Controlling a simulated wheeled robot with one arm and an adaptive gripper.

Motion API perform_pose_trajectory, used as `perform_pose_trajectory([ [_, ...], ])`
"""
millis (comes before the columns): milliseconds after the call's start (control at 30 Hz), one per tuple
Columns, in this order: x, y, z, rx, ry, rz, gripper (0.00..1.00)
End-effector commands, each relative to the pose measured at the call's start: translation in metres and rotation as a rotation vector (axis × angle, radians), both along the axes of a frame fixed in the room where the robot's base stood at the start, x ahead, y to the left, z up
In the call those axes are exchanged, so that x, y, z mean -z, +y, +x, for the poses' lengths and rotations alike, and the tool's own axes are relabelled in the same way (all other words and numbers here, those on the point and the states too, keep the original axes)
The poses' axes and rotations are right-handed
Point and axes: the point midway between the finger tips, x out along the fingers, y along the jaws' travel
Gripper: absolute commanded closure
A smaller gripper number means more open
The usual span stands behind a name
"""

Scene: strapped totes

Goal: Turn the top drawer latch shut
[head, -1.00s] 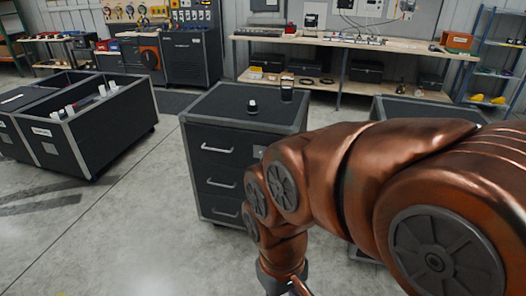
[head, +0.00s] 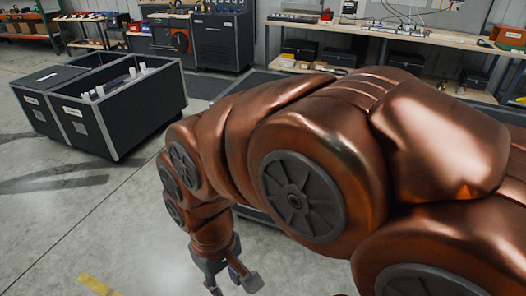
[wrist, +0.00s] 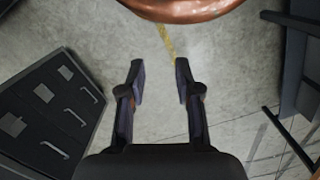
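The black drawer cabinet is mostly hidden behind my arm in the head view; only a strip of its top (head: 252,81) and a little of its lower edge show. In the wrist view the cabinet (wrist: 50,118) is at the left, tilted in the picture, with three grey bar handles and a pale square plate beside each. I cannot make out the top drawer latch or its position. My gripper (wrist: 160,82) is open and empty, pointing over bare floor and apart from the cabinet. It also shows low in the head view (head: 232,286).
A workbench (head: 385,32) with black cases below runs along the back. Bare concrete with a yellow mark (head: 97,285) lies at lower left. A dark frame (wrist: 300,60) is at the wrist view's right.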

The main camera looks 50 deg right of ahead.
Motion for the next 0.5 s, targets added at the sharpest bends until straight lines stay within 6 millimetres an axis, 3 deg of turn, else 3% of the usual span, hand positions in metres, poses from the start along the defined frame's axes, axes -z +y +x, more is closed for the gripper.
perform_pose_trajectory([
  [33, 0.018, -0.002, 0.017, 0.024, -0.033, 0.004, 0.67],
  [167, 0.051, -0.014, 0.08, 0.115, -0.169, 0.017, 0.67],
  [267, 0.077, -0.035, 0.138, 0.194, -0.3, 0.011, 0.67],
  [367, 0.099, -0.065, 0.192, 0.274, -0.43, -0.009, 0.67],
  [500, 0.126, -0.122, 0.259, 0.382, -0.608, -0.067, 0.67],
])
